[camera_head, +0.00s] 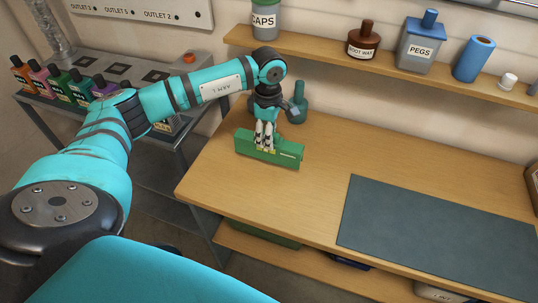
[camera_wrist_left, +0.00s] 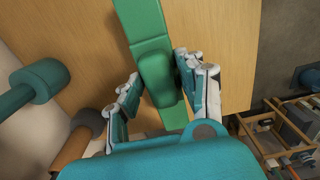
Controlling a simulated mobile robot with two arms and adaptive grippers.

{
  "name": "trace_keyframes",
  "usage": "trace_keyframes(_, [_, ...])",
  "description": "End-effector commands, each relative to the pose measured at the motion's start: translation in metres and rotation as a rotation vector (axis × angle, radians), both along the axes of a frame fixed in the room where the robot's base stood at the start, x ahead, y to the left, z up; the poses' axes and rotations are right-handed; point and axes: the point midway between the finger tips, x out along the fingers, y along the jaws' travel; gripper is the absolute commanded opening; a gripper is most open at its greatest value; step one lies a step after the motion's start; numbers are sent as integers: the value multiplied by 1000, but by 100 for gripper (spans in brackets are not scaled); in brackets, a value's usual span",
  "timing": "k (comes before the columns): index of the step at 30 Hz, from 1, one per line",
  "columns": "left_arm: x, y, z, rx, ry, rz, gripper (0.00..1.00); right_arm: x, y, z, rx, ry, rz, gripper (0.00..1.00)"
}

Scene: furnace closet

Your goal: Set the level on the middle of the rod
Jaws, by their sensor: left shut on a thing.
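The green level (camera_head: 270,147), a long flat-sided block, is near the left end of the wooden bench. My left gripper (camera_head: 266,142) points down and is shut on its middle. In the left wrist view, the level (camera_wrist_left: 155,60) runs between the two fingers of the left gripper (camera_wrist_left: 165,95). I cannot tell whether its underside touches the bench top. I cannot make out the rod in either view. My right gripper is not in view.
The wooden bench (camera_head: 225,165) has a dark grey mat (camera_head: 430,235) at right, with bare wood between. A teal bottle-like thing (camera_head: 298,104) stands close behind the gripper. A wall shelf (camera_head: 320,52) holds containers. A metal cart (camera_head: 180,130) with bottles stands at left.

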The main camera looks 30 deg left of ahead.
Motion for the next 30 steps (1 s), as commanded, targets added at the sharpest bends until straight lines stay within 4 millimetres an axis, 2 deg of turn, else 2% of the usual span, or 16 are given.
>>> trace_keyframes(11, [0,0,3,0,-1,0,0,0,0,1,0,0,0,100])
trace_keyframes(30, [0,0,42,0,-1,0,0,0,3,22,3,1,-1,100])
